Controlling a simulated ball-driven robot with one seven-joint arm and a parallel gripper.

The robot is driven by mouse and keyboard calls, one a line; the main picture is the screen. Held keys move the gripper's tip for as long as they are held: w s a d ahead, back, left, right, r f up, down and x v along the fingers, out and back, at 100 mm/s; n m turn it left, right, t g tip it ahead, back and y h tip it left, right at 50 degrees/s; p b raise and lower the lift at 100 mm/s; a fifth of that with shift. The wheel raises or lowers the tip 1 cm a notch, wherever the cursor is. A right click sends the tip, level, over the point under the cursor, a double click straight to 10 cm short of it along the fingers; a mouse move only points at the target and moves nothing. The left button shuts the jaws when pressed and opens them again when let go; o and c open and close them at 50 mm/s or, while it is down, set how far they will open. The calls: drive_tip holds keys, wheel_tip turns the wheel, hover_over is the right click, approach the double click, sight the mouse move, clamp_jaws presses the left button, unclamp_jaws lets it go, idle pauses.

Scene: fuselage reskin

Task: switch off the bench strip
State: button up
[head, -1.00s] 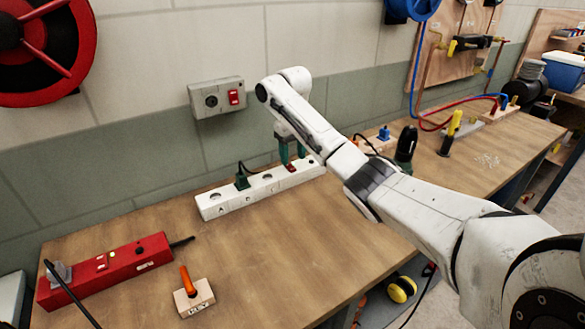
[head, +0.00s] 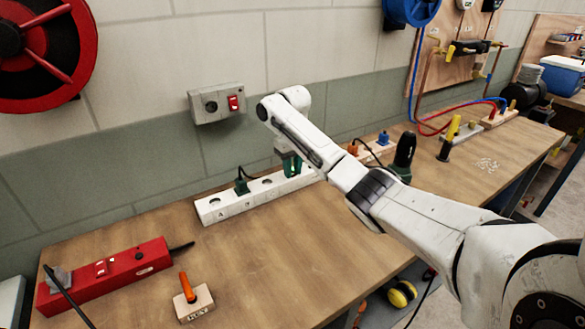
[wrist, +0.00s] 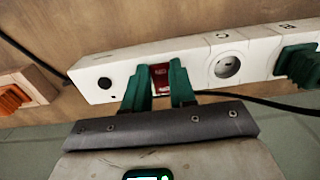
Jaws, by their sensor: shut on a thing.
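The white bench strip (head: 250,200) lies along the back of the bench, against the wall. A green plug (head: 241,183) sits in one of its sockets; it also shows in the wrist view (wrist: 298,66). My gripper (head: 291,167) is at the strip's right part, its green fingers down on it. In the wrist view, my gripper (wrist: 160,78) has its fingers on either side of the strip's red rocker switch (wrist: 160,76) and is shut on it. The fingers hide the switch in the head view. Its rocker position cannot be told.
A grey wall box (head: 216,103) with a red switch is above the strip. A red power strip (head: 120,270) and a wooden block with an orange handle (head: 194,300) lie at the front left. A dark green-black tool (head: 404,152) stands right of my arm. The bench's middle is clear.

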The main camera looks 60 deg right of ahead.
clamp_jaws()
drive_tip(key=shift+w+d+r+g, duration=0.1)
drive_tip(key=shift+w+g, duration=0.05)
drive_tip(key=shift+g, duration=0.25)
drive_tip(key=shift+w+d+f+g+y+b, duration=0.2)
drive_tip(key=shift+g+y+b, duration=0.35)
drive_tip(key=shift+b, duration=1.3)
drive_tip(key=shift+r+g+y, duration=0.25)
drive_tip(key=shift+r+g, duration=0.05)
drive_tip(key=shift+g, duration=0.05)
drive_tip(key=o, duration=0.7)
unclamp_jaws()
drive_tip(key=shift+a, duration=0.1)
